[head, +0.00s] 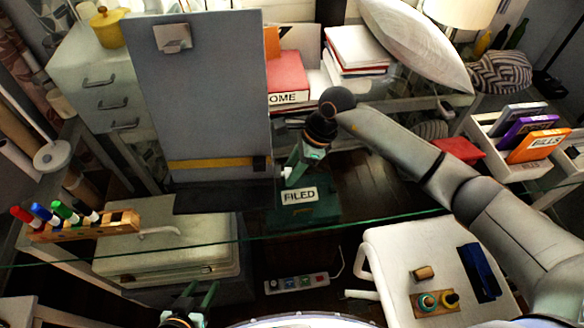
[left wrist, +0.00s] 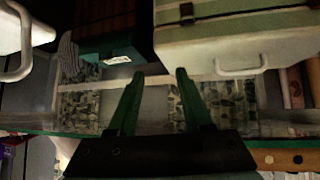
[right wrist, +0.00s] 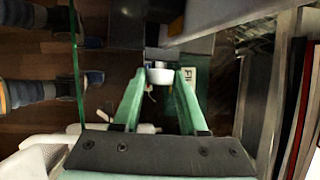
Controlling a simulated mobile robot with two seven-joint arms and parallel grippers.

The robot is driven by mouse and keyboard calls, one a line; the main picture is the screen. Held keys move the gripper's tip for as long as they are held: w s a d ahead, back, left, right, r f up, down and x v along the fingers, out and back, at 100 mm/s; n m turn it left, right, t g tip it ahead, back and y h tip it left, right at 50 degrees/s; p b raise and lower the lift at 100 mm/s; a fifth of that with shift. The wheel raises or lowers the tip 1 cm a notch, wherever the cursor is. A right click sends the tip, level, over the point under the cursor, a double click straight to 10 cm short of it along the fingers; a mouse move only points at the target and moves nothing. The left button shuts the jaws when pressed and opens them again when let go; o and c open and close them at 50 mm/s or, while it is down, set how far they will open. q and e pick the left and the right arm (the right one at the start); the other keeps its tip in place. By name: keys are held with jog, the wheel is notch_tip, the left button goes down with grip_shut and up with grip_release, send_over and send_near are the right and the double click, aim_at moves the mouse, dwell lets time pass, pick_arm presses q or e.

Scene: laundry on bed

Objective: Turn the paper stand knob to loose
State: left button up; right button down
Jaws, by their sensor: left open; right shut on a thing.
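The paper stand (head: 215,95) is a tall grey-blue board with a clip at its top and a yellow band across its lower part. Its small white knob (head: 286,172) is at the stand's lower right side. My right gripper (head: 291,168) reaches it from the right and is shut on it. In the right wrist view the white knob (right wrist: 160,76) sits between the fingertips, which partly hide its sides. My left gripper (head: 196,296) is low at the front, open and empty, away from the stand; its spread fingers show in the left wrist view (left wrist: 160,78).
A glass edge (head: 330,228) crosses in front. A wooden marker holder (head: 85,229) stands at the left. A green FILED box (head: 312,212) lies below the knob. A white chair (head: 400,245) is at the lower right. Books and boxes (head: 290,78) fill the back.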

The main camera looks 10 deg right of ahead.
pick_arm(q)
jog(key=shift+f, duration=0.2)
pick_arm(e)
jog(key=shift+s+f+t+b, duration=0.15)
jog(key=shift+f+t+b, duration=0.05)
jog(key=shift+t+b, duration=0.8)
jog(key=t+b, duration=0.1)
jog(key=b, duration=0.1)
jog(key=n+t+b, duration=0.1)
jog(key=b, duration=0.1)
jog(key=shift+s+f+t, duration=0.2)
jog(key=shift+t, duration=0.1)
jog(key=t+b, duration=0.1)
jog(key=b, duration=0.2)
jog(key=shift+s+t, duration=0.1)
jog(key=shift+t, duration=0.2)
jog(key=shift+r+b, duration=0.2)
jog(key=shift+b, duration=0.45)
pick_arm(q)
jog(key=w+d+f, duration=0.1)
jog(key=d+f, duration=0.2)
jog(key=f, duration=0.3)
jog(key=shift+w+d+f+m+h, duration=0.25)
jog(key=shift+w+f+m+h, duration=0.05)
jog(key=shift+w+f+h, duration=0.1)
jog(key=shift+r, duration=0.1)
pick_arm(e)
jog(key=shift+r, duration=0.1)
